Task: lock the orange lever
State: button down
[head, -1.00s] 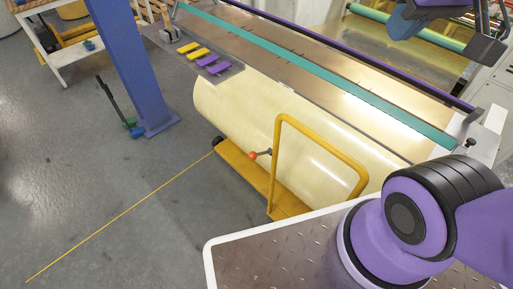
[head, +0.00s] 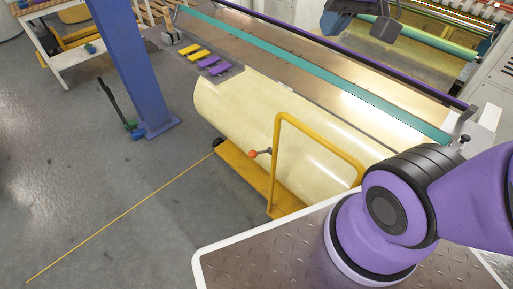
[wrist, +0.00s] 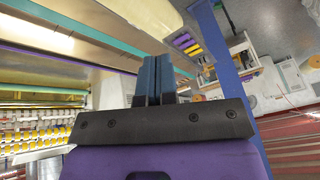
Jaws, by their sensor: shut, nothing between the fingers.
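The orange lever (head: 253,154) shows in the head view as a round orange knob on a short dark arm, at the yellow wheeled frame (head: 277,165) beside the cream roll. I cannot tell from this view whether it is locked. My gripper (wrist: 156,64) shows in the wrist view with its two blue-grey fingers together and nothing between them. The lever does not show in the wrist view.
The large cream roll (head: 240,105) lies under the machine table (head: 290,55), which has a teal strip. Yellow and purple blocks (head: 205,62) lie on its left end. A blue post (head: 123,60) stands to the left. Grey floor (head: 90,190) is open at left.

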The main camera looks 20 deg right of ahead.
jog(key=w+a+f+m+g+y, duration=0.1)
jog(key=w+a+f+m, duration=0.2)
jog(key=w+f, duration=0.65)
jog(key=m+g, duration=0.1)
jog(key=m, duration=0.5)
send_over(257, 153)
jog(key=s, duration=0.1)
notch_tip(257, 153, down, 18)
notch_tip(257, 153, down, 13)
jog(key=d+m+g+h, duration=0.1)
jog(key=d+m+h, duration=0.1)
jog(key=m, duration=0.1)
jog(key=shift+s, duration=0.3)
jog(key=shift+w+a+f, duration=0.3)
jog(key=shift+a+f, duration=0.05)
jog(key=shift+f, duration=1.85)
jog(key=shift+w+a+f, duration=0.25)
jog(key=shift+a+f, duration=0.05)
jog(key=shift+f, duration=1.9)
jog(key=shift+w+a+f, duration=0.3)
jog(key=shift+a+f, duration=0.05)
jog(key=shift+f, duration=1.85)
